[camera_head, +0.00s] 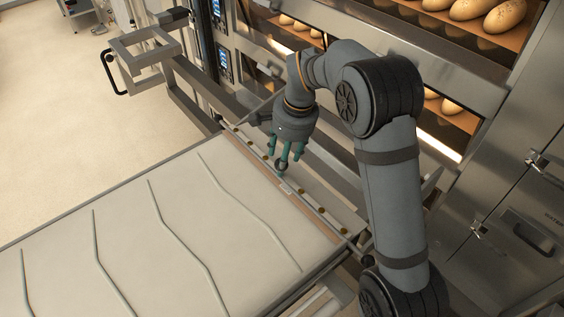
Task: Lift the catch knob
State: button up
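My gripper (288,158) reaches down with its teal fingers over the rail at the far edge of the loader belt. A small dark round knob (281,167), which looks like the catch knob, shows at the fingertips. The fingers stand close around or beside it, and I cannot tell whether they touch it. The gap between the fingers is too small in this view to show whether they are closed on the knob.
The pale loader belt (130,240) with dark bent lines fills the lower left. Deck ovens with loaves (470,10) stand behind my arm. A metal frame with a black handle (108,72) juts out at upper left. Steel doors with latches (536,160) are at right.

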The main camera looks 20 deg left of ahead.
jog(key=shift+s+a+f, duration=0.1)
jog(key=shift+a+f, duration=0.05)
jog(key=shift+f, duration=0.4)
jog(key=shift+s+a+f, duration=0.1)
jog(key=shift+f, duration=0.45)
jog(key=shift+w+f, duration=0.25)
jog(key=shift+f, duration=0.35)
jog(key=shift+a, duration=0.1)
jog(key=shift+c, duration=0.5)
jog(key=c, duration=1.1)
grip_shut()
